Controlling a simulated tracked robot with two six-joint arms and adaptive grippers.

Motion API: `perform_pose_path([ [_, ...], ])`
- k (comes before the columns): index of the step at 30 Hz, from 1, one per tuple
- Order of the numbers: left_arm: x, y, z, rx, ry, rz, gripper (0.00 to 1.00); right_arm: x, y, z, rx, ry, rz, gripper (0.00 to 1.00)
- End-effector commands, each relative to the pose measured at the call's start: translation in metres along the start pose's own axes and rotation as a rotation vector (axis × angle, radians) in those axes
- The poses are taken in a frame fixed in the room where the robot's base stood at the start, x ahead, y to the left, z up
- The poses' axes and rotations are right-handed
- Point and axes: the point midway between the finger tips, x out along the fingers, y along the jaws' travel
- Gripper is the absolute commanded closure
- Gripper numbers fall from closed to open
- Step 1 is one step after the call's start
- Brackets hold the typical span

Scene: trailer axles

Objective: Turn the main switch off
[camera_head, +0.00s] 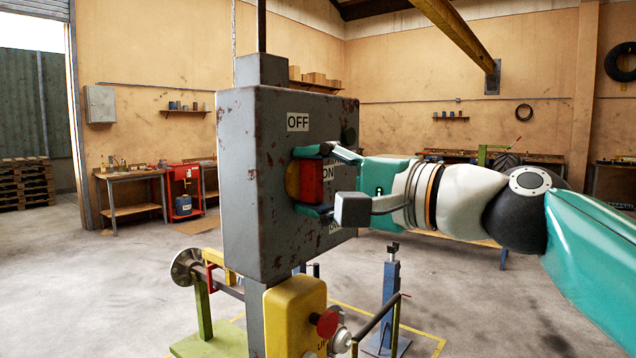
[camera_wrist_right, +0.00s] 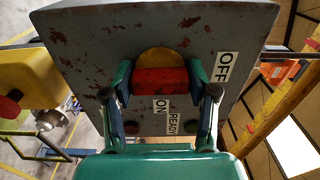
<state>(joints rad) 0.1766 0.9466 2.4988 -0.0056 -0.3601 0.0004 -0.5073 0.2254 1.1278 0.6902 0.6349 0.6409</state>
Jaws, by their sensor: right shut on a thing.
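The main switch has a red handle (camera_head: 311,182) on a yellow disc (camera_head: 292,182), on the front of a grey, rust-spotted box (camera_head: 255,225). An OFF label (camera_head: 298,122) sits above the handle and an ON label (camera_head: 327,172) beside its right side. The handle's long side stands upright, roughly in line with OFF. My right gripper (camera_head: 318,182) is shut on the handle, one finger at its upper end and one at its lower end. The right wrist view shows the handle (camera_wrist_right: 160,81) between both fingers, with a READY label (camera_wrist_right: 184,122) near. My left gripper is not in view.
A yellow control box (camera_head: 290,310) with a red button (camera_head: 327,323) hangs below the grey box. A blue stand (camera_head: 388,300) and a green-based post (camera_head: 204,315) stand on the floor. Workbenches line the walls, and the open floor at right is mostly clear.

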Motion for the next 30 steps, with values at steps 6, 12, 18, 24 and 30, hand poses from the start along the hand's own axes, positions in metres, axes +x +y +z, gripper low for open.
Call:
perform_pose_path([
  [6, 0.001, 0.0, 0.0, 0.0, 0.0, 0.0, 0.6, 0.002, 0.005, 0.002, -0.001, -0.009, 0.013, 0.17],
  [12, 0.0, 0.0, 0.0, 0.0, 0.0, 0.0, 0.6, 0.001, 0.003, 0.001, 0.0, -0.006, 0.008, 0.17],
  [18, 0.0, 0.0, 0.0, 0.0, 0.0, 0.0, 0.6, -0.005, 0.002, 0.0, 0.001, -0.003, 0.006, 0.17],
  [24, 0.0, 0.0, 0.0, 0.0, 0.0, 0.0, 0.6, -0.035, 0.002, 0.0, 0.001, -0.001, 0.005, 0.17],
  [30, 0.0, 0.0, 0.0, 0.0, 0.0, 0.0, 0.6, -0.076, 0.002, 0.0, 0.0, -0.002, 0.005, 0.17],
])
